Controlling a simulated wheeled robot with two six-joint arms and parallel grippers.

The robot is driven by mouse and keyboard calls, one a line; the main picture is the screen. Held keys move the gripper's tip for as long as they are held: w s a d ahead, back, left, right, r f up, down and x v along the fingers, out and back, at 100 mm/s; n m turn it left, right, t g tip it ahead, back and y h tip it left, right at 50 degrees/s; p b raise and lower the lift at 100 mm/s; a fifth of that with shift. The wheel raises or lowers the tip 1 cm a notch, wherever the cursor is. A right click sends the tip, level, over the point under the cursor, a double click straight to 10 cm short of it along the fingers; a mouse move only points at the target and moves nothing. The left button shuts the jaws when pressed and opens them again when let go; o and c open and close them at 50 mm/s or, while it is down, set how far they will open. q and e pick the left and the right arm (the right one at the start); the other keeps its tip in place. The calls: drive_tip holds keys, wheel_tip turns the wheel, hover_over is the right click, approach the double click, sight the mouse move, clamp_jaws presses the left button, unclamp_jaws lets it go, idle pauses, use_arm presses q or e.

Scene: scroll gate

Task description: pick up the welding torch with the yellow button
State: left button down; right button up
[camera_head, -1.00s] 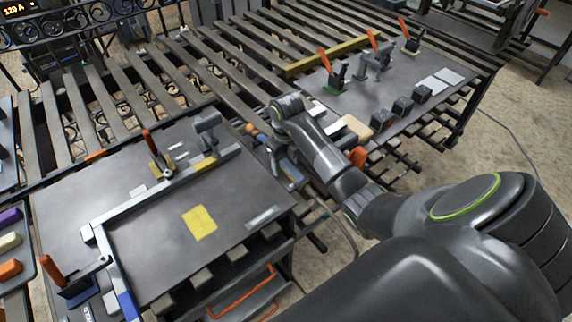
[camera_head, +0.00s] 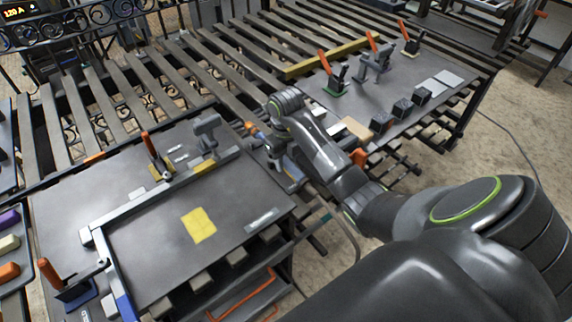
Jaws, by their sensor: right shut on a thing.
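My right gripper (camera_head: 264,148) is in the gap between the two dark work plates, below the bent wrist of my right arm. It is shut on what looks like a welding torch, mostly hidden by the gripper and wrist. A small orange and blue part (camera_head: 252,129) shows just left of the gripper. I cannot make out a yellow button on it. A grey-blue holder-like part (camera_head: 292,172) is just below the gripper, partly covered by my arm. My left gripper is not in view.
The near plate (camera_head: 150,275) carries a metal angle frame (camera_head: 130,208), orange-handled clamps (camera_head: 152,150) and a yellow patch (camera_head: 199,225). The far plate (camera_head: 440,65) carries more clamps and several dark blocks (camera_head: 402,108). A grey cable (camera_head: 350,238) hangs below my forearm.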

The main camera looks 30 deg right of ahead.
sight(286, 160)
wheel_tip(286, 160, up, 6)
drive_tip(key=p, duration=0.4)
drive_tip(key=shift+r, duration=0.15)
drive_tip(key=shift+r+p, duration=1.05)
drive_tip(key=shift+p, duration=0.25)
